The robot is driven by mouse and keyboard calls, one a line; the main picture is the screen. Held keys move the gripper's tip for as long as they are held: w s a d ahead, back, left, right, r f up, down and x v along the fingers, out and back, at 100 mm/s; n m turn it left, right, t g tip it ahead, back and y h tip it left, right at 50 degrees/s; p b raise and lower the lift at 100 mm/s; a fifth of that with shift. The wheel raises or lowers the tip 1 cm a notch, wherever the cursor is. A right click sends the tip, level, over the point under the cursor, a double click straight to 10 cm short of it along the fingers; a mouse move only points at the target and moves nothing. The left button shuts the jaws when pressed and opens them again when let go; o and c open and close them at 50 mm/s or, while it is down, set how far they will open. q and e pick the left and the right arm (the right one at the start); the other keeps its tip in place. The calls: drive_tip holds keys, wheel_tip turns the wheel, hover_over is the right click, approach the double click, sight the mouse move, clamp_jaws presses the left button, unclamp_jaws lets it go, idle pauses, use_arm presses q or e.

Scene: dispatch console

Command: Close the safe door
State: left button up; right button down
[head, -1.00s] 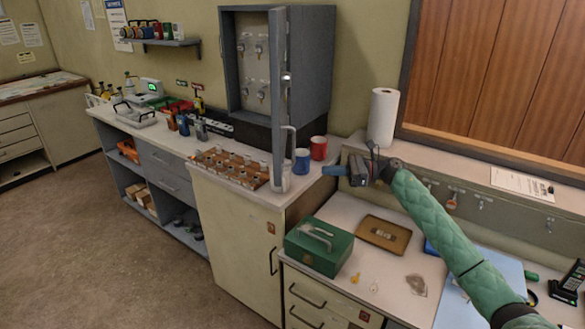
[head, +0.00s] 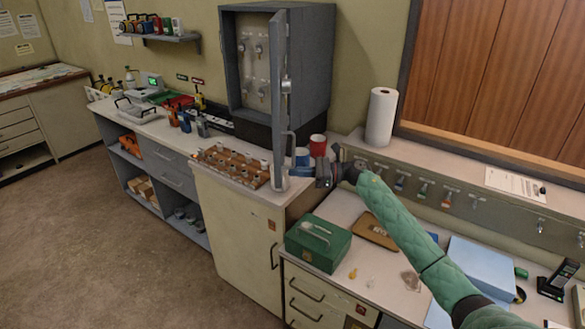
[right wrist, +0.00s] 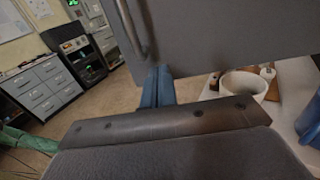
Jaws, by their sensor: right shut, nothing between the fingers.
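The safe is a grey wall cabinet (head: 305,65) with keys hanging on its inner back panel. Its grey door (head: 280,70) stands open, swung out toward me and seen nearly edge-on, with a bar handle (head: 290,143) low on its right face. My right gripper (head: 297,172) is shut and empty, its blue fingertips close to the door's lower part, below the handle. In the right wrist view the door's face (right wrist: 220,35) and handle (right wrist: 130,25) lie just beyond the fingers (right wrist: 157,88). I cannot tell whether the fingertips touch the door. My left gripper is not in view.
A blue mug (head: 302,157) and a red mug (head: 318,145) stand behind my right gripper. A wooden rack (head: 230,167) of small items lies left of the door. A green cash box (head: 318,243) and a paper roll (head: 381,117) are nearby.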

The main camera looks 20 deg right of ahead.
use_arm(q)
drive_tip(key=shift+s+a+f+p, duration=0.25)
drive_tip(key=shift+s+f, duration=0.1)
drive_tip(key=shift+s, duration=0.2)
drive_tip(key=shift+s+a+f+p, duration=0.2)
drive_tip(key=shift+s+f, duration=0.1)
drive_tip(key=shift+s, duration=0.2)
use_arm(e)
drive_tip(key=shift+x, duration=0.85)
